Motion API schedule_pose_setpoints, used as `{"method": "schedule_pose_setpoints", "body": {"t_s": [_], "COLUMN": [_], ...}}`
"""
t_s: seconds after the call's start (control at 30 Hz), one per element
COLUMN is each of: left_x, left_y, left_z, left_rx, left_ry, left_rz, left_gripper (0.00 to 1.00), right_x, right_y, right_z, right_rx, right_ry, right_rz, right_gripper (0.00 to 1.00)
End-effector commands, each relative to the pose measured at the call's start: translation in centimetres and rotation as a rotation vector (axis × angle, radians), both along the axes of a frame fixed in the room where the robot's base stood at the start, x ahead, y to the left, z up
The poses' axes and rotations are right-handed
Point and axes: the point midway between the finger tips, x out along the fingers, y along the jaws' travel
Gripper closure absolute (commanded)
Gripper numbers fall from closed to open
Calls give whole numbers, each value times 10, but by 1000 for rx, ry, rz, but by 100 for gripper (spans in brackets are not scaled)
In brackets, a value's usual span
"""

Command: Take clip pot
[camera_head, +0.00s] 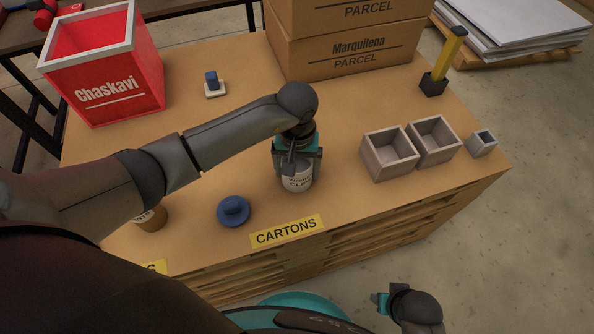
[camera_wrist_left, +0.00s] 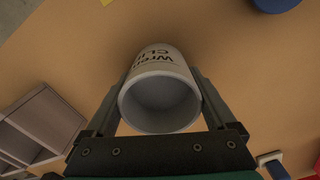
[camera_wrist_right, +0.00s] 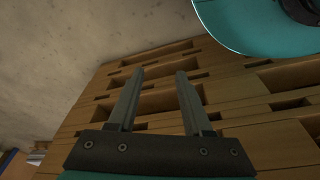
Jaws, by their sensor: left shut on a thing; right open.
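The clip pot (camera_head: 298,180) is a white cup with dark lettering on its side, near the front middle of the table. My left gripper (camera_head: 297,160) comes down over it from above and is shut on it. In the left wrist view the pot (camera_wrist_left: 160,100) sits between the two fingers (camera_wrist_left: 160,105), its open mouth facing the camera and its inside looking empty. Whether its base touches the table is hard to tell. My right gripper (camera_head: 382,302) is low in front of the table; in the right wrist view its fingers (camera_wrist_right: 155,100) are apart with nothing between them.
A blue round lid-like piece (camera_head: 234,211) and a yellow CARTONS label (camera_head: 287,231) lie near the front edge. Two open wooden boxes (camera_head: 390,165) stand to the right. A red Chaskavi bin (camera_head: 118,95) and parcel boxes (camera_head: 345,58) stand at the back. A brown jar (camera_head: 152,218) is partly hidden by my left arm.

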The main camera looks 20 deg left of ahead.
Motion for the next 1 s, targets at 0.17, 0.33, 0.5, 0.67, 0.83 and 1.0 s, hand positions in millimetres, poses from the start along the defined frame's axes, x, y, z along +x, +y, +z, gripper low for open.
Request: {"method": "schedule_pose_setpoints", "body": {"t_s": [0.17, 0.33, 0.5, 0.67, 0.83, 1.0], "left_x": [0, 1, 1, 1, 2, 2], "left_y": [0, 0, 0, 0, 1, 0], "left_z": [0, 1, 3, 10, 25, 53], "left_rx": [0, -1, -1, -1, 0, 0], "left_ry": [0, -2, -3, -3, -5, -5], "left_rz": [0, 0, 0, 0, 0, -1], "left_gripper": [100, 100, 100, 100, 100, 100], "right_x": [0, 0, 0, -1, -4, -14], "right_y": [0, 0, 0, 0, -7, -15], "right_z": [0, 0, 1, -1, -15, -31], "right_rx": [0, 0, 0, 1, -9, -18], "right_ry": [0, 0, -2, -6, -1, 4], "right_rz": [0, 0, 0, 0, 2, 4], "right_gripper": [50, 50, 50, 50, 50, 50]}}
